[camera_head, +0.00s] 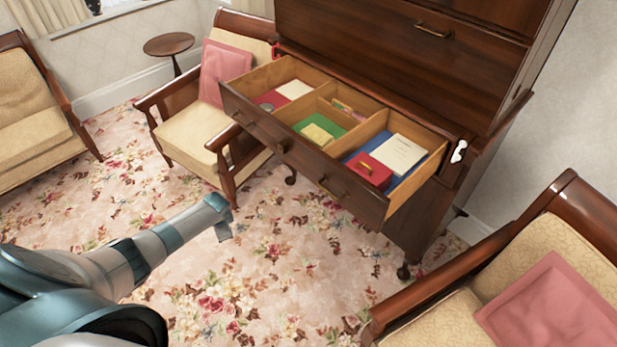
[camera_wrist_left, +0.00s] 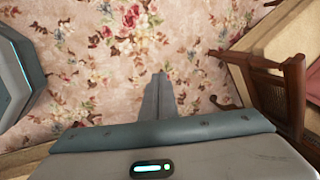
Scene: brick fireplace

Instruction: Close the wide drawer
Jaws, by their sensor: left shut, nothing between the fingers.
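The wide drawer (camera_head: 300,157) of the dark wooden cabinet (camera_head: 400,55) is pulled well out. Its inside has compartments with books and boxes, among them a red box (camera_head: 367,171), a cream book (camera_head: 399,154) and a green book (camera_head: 318,131). My left gripper (camera_head: 224,231) is shut and empty, over the carpet in front of the drawer, to the left of and below its front, not touching it. In the left wrist view my shut fingers (camera_wrist_left: 159,95) point over the carpet. The drawer does not show there. My right gripper is not in view.
An armchair (camera_head: 200,135) with a pink cushion stands left of the drawer, close to its left end. Another armchair (camera_head: 450,320) stands at the lower right. A small round table (camera_head: 169,43) is at the back. Flowered carpet (camera_head: 290,260) in front of the drawer is clear.

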